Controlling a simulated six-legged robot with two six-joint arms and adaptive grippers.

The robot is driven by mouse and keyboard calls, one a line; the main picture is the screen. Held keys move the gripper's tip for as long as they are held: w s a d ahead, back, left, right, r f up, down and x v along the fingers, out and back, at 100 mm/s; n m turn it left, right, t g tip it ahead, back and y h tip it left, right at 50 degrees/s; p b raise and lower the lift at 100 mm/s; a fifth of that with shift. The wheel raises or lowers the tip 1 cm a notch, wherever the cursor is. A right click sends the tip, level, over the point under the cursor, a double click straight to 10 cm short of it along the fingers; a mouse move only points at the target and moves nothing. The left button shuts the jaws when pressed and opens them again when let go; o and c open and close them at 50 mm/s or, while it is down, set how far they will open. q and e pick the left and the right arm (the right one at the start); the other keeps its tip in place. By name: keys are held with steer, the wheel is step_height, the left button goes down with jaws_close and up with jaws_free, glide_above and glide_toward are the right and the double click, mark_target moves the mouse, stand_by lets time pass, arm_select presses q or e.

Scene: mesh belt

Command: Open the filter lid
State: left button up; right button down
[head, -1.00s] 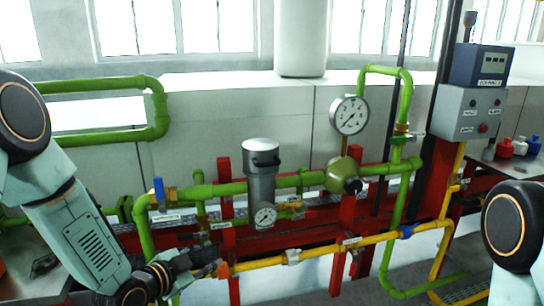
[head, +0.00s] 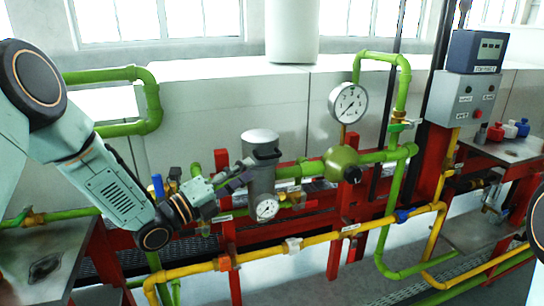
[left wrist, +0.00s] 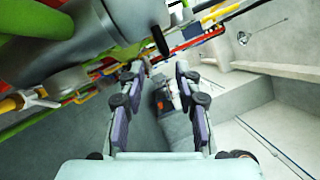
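The filter is a grey upright cylinder (head: 261,182) with a small dial low on its front. Its lid (head: 261,137) is on top, looks closed, and has a dark handle (head: 267,154) at the front right. My left gripper (head: 246,172) is at the filter's left side, a little below the lid, and overlaps its edge; I cannot tell if it touches. In the left wrist view the gripper (left wrist: 160,74) has its fingers apart with nothing clearly between them. A grey rounded body with a dark handle (left wrist: 160,40) is just beyond the fingertips there. My right gripper is out of view.
A large pressure gauge (head: 348,103) and a green round fitting (head: 341,161) stand right of the filter. Green pipes, a yellow pipe (head: 320,237) and red posts (head: 225,200) surround it. A blue valve handle (head: 158,186) is left. A control box (head: 466,98) is at right.

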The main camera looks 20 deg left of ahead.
mark_target(267, 156)
arm_select(q)
steer(key=w+d, duration=0.1)
steer(key=w, duration=0.1)
steer(key=w+d+r+m, duration=0.1)
steer(key=w+d, duration=0.1)
steer(key=w+d+r+m, duration=0.1)
steer(key=w, duration=0.1)
steer(key=shift+d+h, duration=0.3)
steer(key=shift+d, duration=0.05)
steer(key=shift+a, duration=0.3)
steer(key=shift+c, duration=0.6)
steer(key=shift+d, duration=0.2)
steer(key=c, duration=0.5)
steer(key=shift+a, duration=0.1)
jaws_close()
steer(key=shift+r, duration=0.1)
